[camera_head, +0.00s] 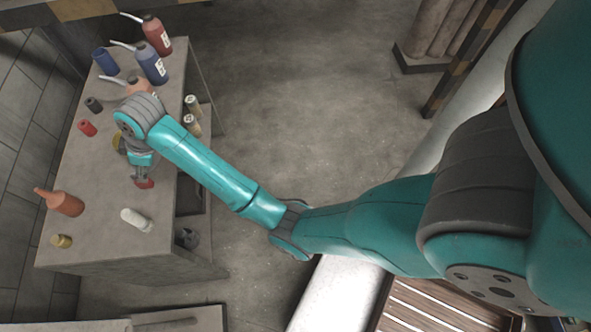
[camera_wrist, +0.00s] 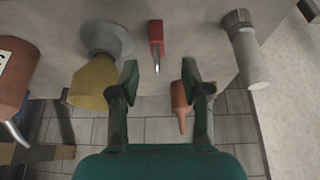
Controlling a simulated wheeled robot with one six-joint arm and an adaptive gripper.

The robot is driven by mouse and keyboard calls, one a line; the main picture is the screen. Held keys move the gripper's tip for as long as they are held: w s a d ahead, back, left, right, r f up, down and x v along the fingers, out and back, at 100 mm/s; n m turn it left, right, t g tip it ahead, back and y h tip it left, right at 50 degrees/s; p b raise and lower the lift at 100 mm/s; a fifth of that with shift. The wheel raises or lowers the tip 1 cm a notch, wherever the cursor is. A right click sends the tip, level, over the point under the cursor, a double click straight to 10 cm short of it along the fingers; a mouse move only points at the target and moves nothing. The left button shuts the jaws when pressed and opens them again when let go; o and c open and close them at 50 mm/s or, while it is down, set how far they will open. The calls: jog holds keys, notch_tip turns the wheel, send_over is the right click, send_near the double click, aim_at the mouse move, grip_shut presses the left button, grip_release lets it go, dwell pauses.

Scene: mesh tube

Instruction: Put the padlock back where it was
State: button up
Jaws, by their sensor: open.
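The padlock has a red body and a metal shackle. In the wrist view the padlock (camera_wrist: 156,34) is on the grey tabletop, with its shackle toward my gripper. In the head view the padlock (camera_head: 145,184) shows as a small red shape just below my gripper (camera_head: 142,172). In the wrist view my gripper (camera_wrist: 160,78) is open and empty, its two fingers spread apart. The padlock lies ahead of the gap between the fingertips, and no contact shows. In the head view the wrist partly hides the tabletop around it.
An orange bottle (camera_head: 62,202) is near the table's left edge. Several bottles crowd the table's far end. Bare tabletop (camera_head: 95,236) lies in front.

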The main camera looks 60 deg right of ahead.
jog(key=s+f+m+t, duration=0.2)
jog(key=s+f, duration=0.8)
jog(key=f, duration=0.1)
jog(key=s+d+f+m+t+h, duration=0.1)
jog(key=s+d+f+m+t, duration=0.15)
jog(key=s, duration=1.05)
jog(key=s+r+m+t+h, duration=0.1)
jog(key=s+r+t, duration=0.35)
jog(key=s, duration=1.05)
jog(key=s+r+m+t, duration=0.1)
jog(key=s+r, duration=0.9)
jog(key=r, duration=0.3)
jog(key=shift+s+d+t+h, duration=0.2)
jog(key=shift+d+t+h, duration=0.1)
jog(key=shift+d, duration=0.15)
jog(key=shift+r, duration=0.1)
